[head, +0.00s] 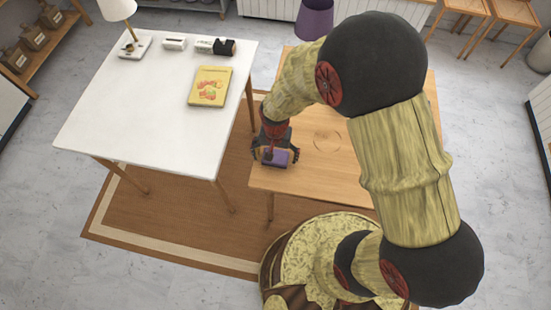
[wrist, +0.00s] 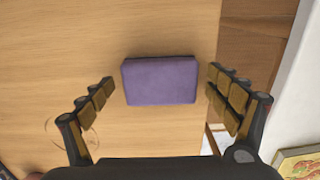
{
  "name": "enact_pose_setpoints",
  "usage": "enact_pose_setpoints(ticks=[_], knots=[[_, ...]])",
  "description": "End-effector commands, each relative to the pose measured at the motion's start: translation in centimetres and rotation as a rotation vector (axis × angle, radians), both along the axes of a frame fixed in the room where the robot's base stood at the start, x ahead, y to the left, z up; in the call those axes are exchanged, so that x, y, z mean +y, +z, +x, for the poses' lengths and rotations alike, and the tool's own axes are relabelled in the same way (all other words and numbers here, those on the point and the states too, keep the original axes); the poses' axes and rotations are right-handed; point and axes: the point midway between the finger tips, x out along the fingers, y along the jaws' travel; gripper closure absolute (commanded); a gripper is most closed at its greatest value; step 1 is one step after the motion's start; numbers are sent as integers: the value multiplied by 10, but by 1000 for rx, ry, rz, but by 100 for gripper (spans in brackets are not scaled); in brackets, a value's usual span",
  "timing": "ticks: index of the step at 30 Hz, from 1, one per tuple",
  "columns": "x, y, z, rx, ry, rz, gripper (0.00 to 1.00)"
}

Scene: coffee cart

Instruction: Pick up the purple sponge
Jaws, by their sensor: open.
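The purple sponge (head: 276,157) lies flat on the wooden table (head: 320,178), near its left edge. In the wrist view the sponge (wrist: 160,80) is a plain purple block on bare wood, with its long side running left to right. My gripper (head: 271,154) is over the sponge with its fingers pointing down. In the wrist view my gripper (wrist: 160,85) is open, with one finger on each side of the sponge and a gap on both sides. I cannot tell the exact height of the fingertips over the table. My gripper hides part of the sponge in the head view.
A white table (head: 150,110) stands to the left, across a narrow gap. It holds a yellow picture board (head: 210,86), a lamp (head: 118,10) and small items at the back. A purple lampshade (head: 314,18) stands behind my arm. A faint ring (head: 327,139) marks the wood.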

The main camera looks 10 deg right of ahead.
Motion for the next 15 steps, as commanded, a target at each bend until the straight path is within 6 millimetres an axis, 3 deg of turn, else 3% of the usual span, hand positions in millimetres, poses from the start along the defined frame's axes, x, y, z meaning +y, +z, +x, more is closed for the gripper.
enact_pose_setpoints(ticks=[6,15], knots=[[0,0,1,-1,0,1,11],[0,0,1,-1,0,1,28]])
